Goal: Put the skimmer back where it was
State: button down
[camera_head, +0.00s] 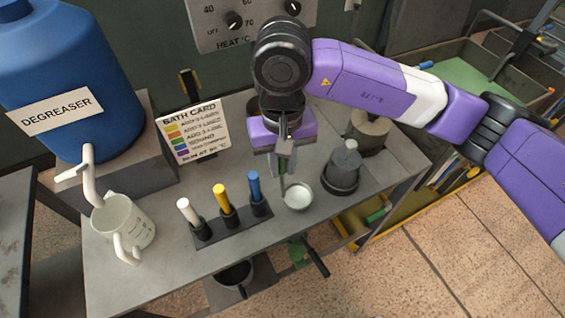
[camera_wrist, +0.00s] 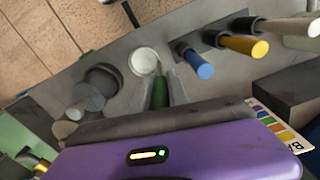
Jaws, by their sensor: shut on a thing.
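My gripper (camera_head: 284,168) points down over the bench and is shut on a green handle, which I take for the skimmer (camera_wrist: 160,92). The green shows between the two fingers in the wrist view. A pale round dish-like piece (camera_head: 298,196) shows just beyond the handle; it also shows in the wrist view (camera_wrist: 144,61). I cannot tell whether it is joined to the handle or rests separately on the bench. The lower end of the held handle is not clear.
A rack (camera_head: 233,228) holds white, yellow and blue sticks, left of my gripper. A grey lidded pot (camera_head: 342,172) stands close on the right. A bath card (camera_head: 192,130), a mug (camera_head: 124,224) and a blue degreaser jug (camera_head: 60,70) are left. A dark pan (camera_head: 235,274) is below the front edge.

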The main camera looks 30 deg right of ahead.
jog(key=shift+f, duration=0.4)
jog(key=shift+f+b, duration=0.2)
jog(key=shift+b, duration=0.1)
jog(key=c, duration=1.3)
grip_release()
jog(key=shift+r, duration=0.15)
